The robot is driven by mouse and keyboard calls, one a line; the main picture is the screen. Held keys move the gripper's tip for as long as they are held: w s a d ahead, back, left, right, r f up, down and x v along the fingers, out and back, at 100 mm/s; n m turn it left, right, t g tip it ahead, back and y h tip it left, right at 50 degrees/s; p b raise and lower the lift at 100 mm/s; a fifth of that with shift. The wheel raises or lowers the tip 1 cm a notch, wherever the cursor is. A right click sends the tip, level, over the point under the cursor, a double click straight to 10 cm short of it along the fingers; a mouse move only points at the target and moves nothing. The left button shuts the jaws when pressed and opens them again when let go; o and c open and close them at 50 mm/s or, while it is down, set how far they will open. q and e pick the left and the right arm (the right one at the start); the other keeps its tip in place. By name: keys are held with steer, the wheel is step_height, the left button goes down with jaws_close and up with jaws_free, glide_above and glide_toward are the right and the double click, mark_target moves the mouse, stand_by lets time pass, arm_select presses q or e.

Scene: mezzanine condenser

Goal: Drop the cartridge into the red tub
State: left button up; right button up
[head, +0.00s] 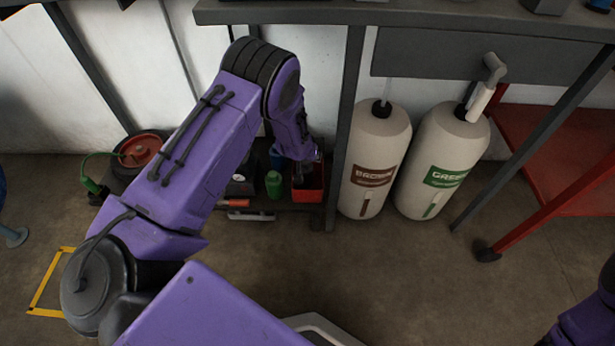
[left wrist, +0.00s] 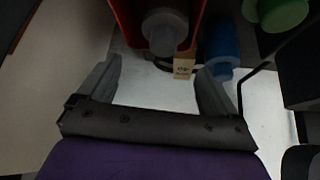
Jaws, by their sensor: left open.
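The red tub (head: 309,190) stands on a low dark shelf under the bench, beside the brown-labelled cylinder. It also shows at the top of the left wrist view (left wrist: 127,22). A grey round-ended cylinder (left wrist: 165,32), probably the cartridge, shows against the tub's red interior; I cannot tell how deep it sits. My left gripper (head: 304,160) is over the tub in the head view. In the left wrist view its two fingers (left wrist: 160,72) are spread apart with nothing between them. My right gripper is out of view.
A green bottle (head: 273,184) and a blue item (left wrist: 222,45) are close to the tub. Two large pale cylinders, one labelled brown (head: 374,160) and one green (head: 440,160), stand to its right. The bench top (head: 300,12) overhangs. Floor in front is clear.

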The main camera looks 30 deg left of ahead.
arm_select(q)
steer(key=p+v, duration=0.2)
steer(key=v, duration=0.7)
steer(key=shift+w, duration=0.1)
